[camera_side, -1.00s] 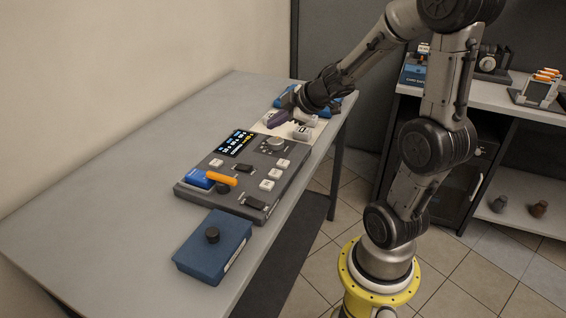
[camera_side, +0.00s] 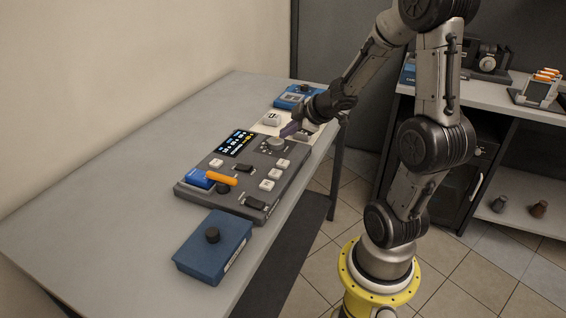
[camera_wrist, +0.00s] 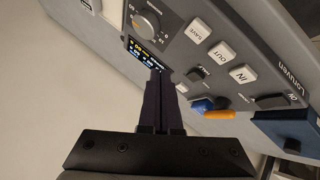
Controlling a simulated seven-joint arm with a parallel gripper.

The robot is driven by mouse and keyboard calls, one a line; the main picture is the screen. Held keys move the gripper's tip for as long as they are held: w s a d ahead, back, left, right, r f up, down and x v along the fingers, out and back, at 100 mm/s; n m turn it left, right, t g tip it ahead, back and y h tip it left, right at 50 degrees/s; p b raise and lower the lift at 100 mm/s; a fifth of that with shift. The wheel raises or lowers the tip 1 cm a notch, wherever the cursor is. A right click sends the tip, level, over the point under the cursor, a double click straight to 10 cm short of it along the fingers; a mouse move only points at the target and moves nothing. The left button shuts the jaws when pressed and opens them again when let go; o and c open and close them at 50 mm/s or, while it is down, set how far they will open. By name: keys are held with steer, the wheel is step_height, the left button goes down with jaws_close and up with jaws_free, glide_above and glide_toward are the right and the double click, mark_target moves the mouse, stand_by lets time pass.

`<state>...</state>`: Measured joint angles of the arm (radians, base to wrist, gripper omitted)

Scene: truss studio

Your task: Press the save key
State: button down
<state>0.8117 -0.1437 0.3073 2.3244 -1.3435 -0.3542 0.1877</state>
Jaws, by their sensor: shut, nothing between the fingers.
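The save key (camera_wrist: 199,30) is a white square key marked SAVE on the dark grey control panel (camera_side: 236,202). In the wrist view it lies right of the fingertips, at the dial end of a row with the OUT key (camera_wrist: 221,51) and IN key (camera_wrist: 243,74). In the side view the save key (camera_side: 283,164) is the one closest to the round dial (camera_side: 274,144). My gripper (camera_side: 286,131) is shut and empty. Its purple fingers are by the panel's far end, near the dial. In the wrist view the fingertips (camera_wrist: 158,74) appear over the small display; I cannot tell their height.
A blue box with a black knob (camera_side: 213,236) stands at the front. The table (camera_side: 100,215) is clear on the left.

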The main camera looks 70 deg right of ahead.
mark_target(287, 164)
steer(key=shift+f, duration=3.25)
steer(key=shift+f, duration=0.2)
steer(key=shift+f, duration=0.2)
steer(key=shift+f, duration=0.45)
stand_by(0.3)
steer(key=shift+r, duration=0.85)
steer(key=shift+r, duration=2.5)
